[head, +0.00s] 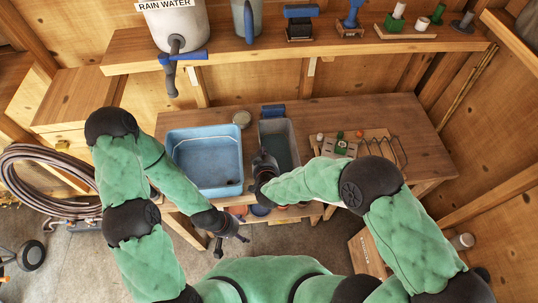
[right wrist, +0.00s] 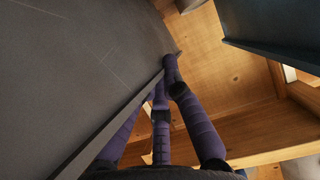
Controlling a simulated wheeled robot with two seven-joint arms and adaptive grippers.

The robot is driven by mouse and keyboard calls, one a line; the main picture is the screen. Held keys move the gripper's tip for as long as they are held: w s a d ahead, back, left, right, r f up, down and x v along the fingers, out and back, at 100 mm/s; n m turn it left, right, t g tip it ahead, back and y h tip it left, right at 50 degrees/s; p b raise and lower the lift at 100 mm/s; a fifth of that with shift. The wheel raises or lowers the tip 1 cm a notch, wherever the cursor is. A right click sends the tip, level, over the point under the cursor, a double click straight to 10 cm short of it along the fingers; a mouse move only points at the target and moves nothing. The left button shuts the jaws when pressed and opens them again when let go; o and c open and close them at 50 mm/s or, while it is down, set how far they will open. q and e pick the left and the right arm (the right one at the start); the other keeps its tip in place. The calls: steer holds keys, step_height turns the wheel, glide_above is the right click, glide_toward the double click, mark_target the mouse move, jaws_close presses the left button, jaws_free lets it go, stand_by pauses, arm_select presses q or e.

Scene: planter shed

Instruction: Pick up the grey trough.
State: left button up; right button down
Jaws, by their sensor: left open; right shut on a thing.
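The grey trough (head: 283,147) is on the wooden bench, just right of the blue basin, in the head view. It looks empty. My right gripper (head: 264,163) is at the trough's near left side and is shut on its wall. In the right wrist view the purple fingers (right wrist: 168,85) straddle the edge of a large grey wall of the trough (right wrist: 85,65). Whether the trough touches the bench is hard to tell. My left gripper (head: 234,243) is open and empty, low in front of the bench, below the basin.
A wooden board (head: 352,147) with small items and a wire rack is to the right. A shelf (head: 330,47) with a rain water container (head: 178,25) hangs above.

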steer(key=shift+r, duration=0.2)
steer(key=shift+r+p, duration=0.6)
steer(key=shift+r, duration=0.9)
steer(key=s+r+p, duration=0.1)
steer(key=s+r, duration=0.1)
steer(key=r, duration=0.1)
steer(key=s+r+p, duration=0.1)
steer(key=s+r, duration=0.1)
steer(key=r, duration=0.1)
steer(key=shift+s, duration=0.4)
steer(key=f+p+v, duration=0.1)
steer(key=p+v, duration=0.2)
steer(key=v, duration=0.6)
steer(key=shift+s+a+r, duration=0.2)
steer(key=shift+s+a, duration=0.1)
steer(key=shift+s, duration=0.3)
steer(key=shift+a, duration=0.1)
